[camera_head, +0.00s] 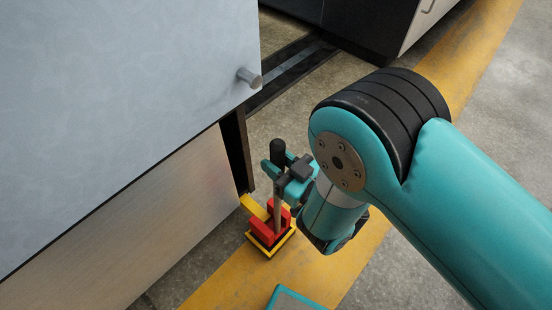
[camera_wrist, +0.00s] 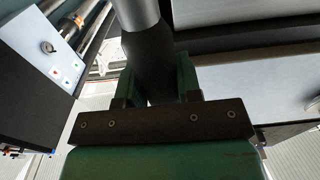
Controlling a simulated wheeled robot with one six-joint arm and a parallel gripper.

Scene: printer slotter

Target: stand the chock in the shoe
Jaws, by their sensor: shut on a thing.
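The chock (camera_head: 277,214) appears as an upright grey rod with a black grip at its top. My gripper (camera_head: 288,178) is shut on it near the black grip; the wrist view shows the black grip (camera_wrist: 150,65) between the green jaws. The rod runs down among red blocks (camera_head: 259,229) at the shoe (camera_head: 283,243), a low dark base with yellow edges on the floor. A yellow bar (camera_head: 254,208) slants up beside the red blocks. The rod's foot is hidden, so I cannot tell whether it is seated or which red parts belong to the chock.
A large grey cabinet panel (camera_head: 120,80) with a round knob (camera_head: 249,77) stands close on the left, above a lower panel (camera_head: 140,220). A dark post (camera_head: 237,150) is just behind the shoe. A yellow floor stripe (camera_head: 225,287) runs under it; bare concrete lies to the right.

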